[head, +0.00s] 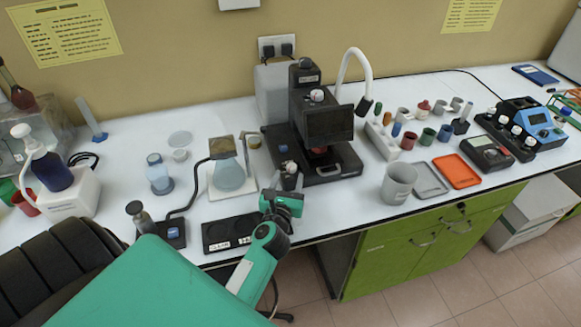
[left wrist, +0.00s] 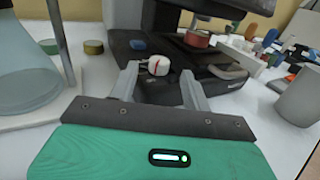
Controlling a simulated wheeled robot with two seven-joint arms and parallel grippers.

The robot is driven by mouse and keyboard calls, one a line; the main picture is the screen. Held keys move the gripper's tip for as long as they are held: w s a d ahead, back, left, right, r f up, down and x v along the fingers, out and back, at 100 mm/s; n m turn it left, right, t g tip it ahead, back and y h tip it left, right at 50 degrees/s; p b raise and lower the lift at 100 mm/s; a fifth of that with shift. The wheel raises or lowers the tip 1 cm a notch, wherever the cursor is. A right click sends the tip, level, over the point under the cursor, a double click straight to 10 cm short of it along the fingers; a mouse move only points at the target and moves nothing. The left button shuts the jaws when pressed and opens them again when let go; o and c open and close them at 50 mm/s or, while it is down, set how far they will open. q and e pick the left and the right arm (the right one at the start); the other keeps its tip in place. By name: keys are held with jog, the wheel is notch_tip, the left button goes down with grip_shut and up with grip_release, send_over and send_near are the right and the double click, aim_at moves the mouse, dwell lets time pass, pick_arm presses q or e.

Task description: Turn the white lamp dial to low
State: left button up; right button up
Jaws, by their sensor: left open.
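The white lamp dial (left wrist: 158,65) shows in the left wrist view, with a red mark on its face. It sits low at the front of the black instrument (head: 322,120). In the head view the dial (head: 290,168) is small and close to my gripper, and its setting cannot be read. My left gripper (head: 287,182) is open. In the left wrist view its two fingers (left wrist: 160,80) stand to the left and right of the dial, with gaps on both sides. I cannot tell how far the tips reach along it. My right gripper is not in view.
A flask (head: 229,174) on a white stand is left of the gripper. A black tray (head: 229,232) lies below it. A grey beaker (head: 398,184) stands to the right, beside grey and orange trays (head: 456,171). A blue button (left wrist: 137,44) is behind the dial.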

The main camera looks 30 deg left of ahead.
aim_at(291, 170)
pick_arm(q)
jog(key=shift+x, duration=2.1)
jog(key=shift+p, duration=0.3)
jog(key=c, duration=1)
